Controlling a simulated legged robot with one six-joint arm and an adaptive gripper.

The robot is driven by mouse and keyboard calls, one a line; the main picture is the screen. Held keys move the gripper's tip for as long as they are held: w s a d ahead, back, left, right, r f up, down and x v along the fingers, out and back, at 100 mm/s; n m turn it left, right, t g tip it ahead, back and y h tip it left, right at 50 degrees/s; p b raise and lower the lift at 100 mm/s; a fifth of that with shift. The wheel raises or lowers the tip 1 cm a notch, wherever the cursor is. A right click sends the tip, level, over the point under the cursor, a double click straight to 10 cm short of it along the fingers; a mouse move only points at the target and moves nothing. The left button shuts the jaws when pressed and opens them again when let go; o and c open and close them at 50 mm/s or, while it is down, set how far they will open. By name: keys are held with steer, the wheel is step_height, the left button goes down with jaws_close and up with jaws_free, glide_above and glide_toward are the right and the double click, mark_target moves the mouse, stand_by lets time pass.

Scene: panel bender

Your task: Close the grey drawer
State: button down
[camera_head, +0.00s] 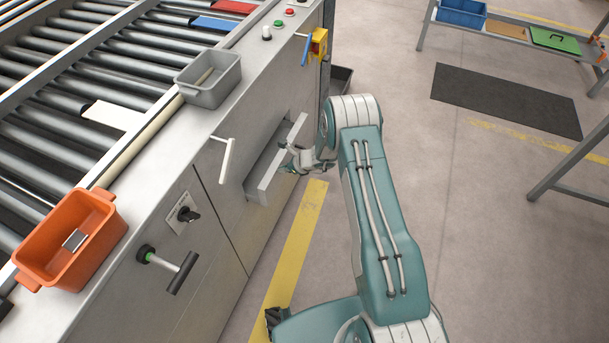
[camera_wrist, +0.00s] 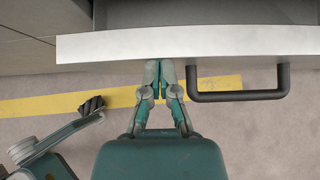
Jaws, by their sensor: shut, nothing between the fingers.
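The grey drawer (camera_head: 268,172) sticks out of the front of the grey machine cabinet in the head view. In the wrist view its pale front edge (camera_wrist: 215,43) runs across the top, with a dark bar handle (camera_wrist: 240,96) at the right. My gripper (camera_head: 296,160) is at the drawer's outer face. In the wrist view my gripper (camera_wrist: 158,66) is shut and empty, its fingertips at the drawer's front edge, left of the handle. I cannot tell whether they touch it. The drawer's inside is mostly hidden.
A white lever (camera_head: 226,158) and a black T-handle (camera_head: 178,268) jut from the cabinet front. An orange bin (camera_head: 72,240) and a grey bin (camera_head: 214,92) stand on top. Open floor with a yellow line (camera_head: 297,235) lies right of the cabinet, and a dark mat (camera_head: 505,100) lies farther off.

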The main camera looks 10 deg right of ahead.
mark_target(271, 166)
steer(key=shift+w+a, duration=0.6)
steer(key=shift+a, duration=0.25)
steer(key=shift+w+a, duration=0.6)
steer(key=shift+a, duration=0.25)
steer(key=shift+d, duration=0.1)
